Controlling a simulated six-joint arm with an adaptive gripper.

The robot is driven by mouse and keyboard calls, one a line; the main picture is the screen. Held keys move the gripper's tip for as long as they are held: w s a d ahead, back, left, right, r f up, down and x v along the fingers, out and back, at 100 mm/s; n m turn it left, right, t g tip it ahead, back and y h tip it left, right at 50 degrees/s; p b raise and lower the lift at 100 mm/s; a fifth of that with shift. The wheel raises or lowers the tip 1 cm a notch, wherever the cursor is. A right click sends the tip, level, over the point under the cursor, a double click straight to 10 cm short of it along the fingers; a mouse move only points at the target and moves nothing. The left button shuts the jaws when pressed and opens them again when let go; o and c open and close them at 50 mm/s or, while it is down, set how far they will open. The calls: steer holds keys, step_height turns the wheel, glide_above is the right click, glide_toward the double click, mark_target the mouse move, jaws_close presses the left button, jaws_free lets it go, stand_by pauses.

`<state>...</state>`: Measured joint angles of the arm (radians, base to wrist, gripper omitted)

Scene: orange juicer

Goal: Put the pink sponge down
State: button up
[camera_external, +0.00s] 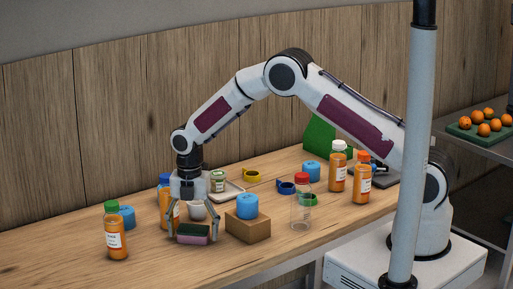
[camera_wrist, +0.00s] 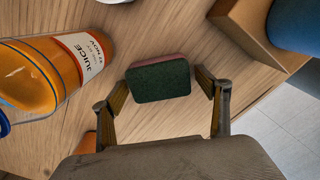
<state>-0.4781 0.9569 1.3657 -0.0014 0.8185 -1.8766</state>
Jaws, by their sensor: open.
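The pink sponge (camera_external: 194,237) has a dark green top layer and lies flat on the wooden table near the front edge. In the wrist view the sponge (camera_wrist: 159,81) shows its green face, with a thin pink strip along its far side. My gripper (camera_external: 194,236) is low over the sponge, with one finger on each side of it. In the wrist view my gripper (camera_wrist: 160,98) is open, and a gap shows between each finger and the sponge.
A juice bottle (camera_wrist: 45,72) stands close on the left in the wrist view. A brown box (camera_external: 248,227) with a blue cylinder (camera_external: 247,206) on top stands just right of my gripper. A green-capped bottle (camera_external: 115,232) stands to the left. An empty red-capped bottle (camera_external: 301,206) stands further right.

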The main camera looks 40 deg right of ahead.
mark_target(193, 229)
steer(key=shift+r, duration=3.9)
steer(key=shift+r, duration=0.1)
